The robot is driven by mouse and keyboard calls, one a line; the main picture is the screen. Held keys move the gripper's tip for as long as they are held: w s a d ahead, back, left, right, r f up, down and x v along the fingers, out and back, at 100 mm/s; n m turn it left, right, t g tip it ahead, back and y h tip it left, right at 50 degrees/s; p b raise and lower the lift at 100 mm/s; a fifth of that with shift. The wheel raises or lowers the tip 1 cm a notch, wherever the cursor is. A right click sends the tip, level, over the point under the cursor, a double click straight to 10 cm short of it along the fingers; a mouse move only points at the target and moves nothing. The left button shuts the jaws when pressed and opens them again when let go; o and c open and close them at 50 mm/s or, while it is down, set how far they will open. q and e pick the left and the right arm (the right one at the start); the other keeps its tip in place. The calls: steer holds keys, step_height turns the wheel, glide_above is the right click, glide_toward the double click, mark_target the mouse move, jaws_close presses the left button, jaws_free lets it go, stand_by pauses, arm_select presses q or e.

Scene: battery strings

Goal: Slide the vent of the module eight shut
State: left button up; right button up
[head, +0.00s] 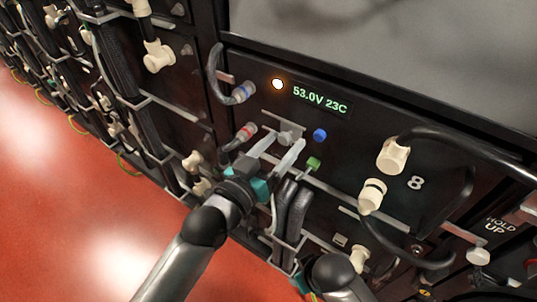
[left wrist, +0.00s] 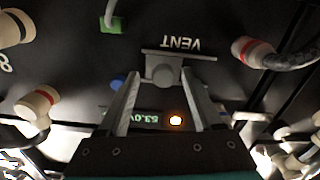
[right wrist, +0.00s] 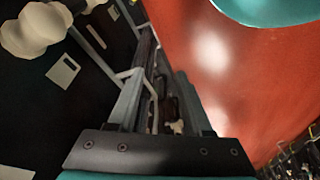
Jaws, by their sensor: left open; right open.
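Module 8 (head: 378,120) is a dark front panel with a lit 53.0V 23C display and an orange lamp. Its vent (left wrist: 166,70) is a small grey knob on a slotted grey plate, with the word VENT beside it in the left wrist view. The knob also shows in the head view (head: 287,137), partly behind my fingers. My left gripper (head: 283,147) is open, with one finger on each side of the knob. I cannot tell whether the fingers touch it. My right gripper (right wrist: 172,105) is open and empty, low beside the rack over the red floor.
Cream connectors (head: 393,156) with thick black cables stick out at the right. A red-banded connector (head: 245,133) is close at the left. Red floor (head: 70,200) is clear in front.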

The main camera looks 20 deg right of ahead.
arm_select(q)
steer(key=shift+s+a, duration=0.2)
steer(key=shift+a, duration=0.1)
steer(key=p+v, duration=0.4)
steer(key=v, duration=1)
steer(key=shift+s, duration=0.15)
arm_select(e)
steer(key=s+d+f+g, duration=0.1)
steer(key=s+f, duration=0.3)
steer(key=f, duration=0.4)
steer(key=shift+d, duration=0.4)
arm_select(q)
steer(key=shift+a, duration=0.1)
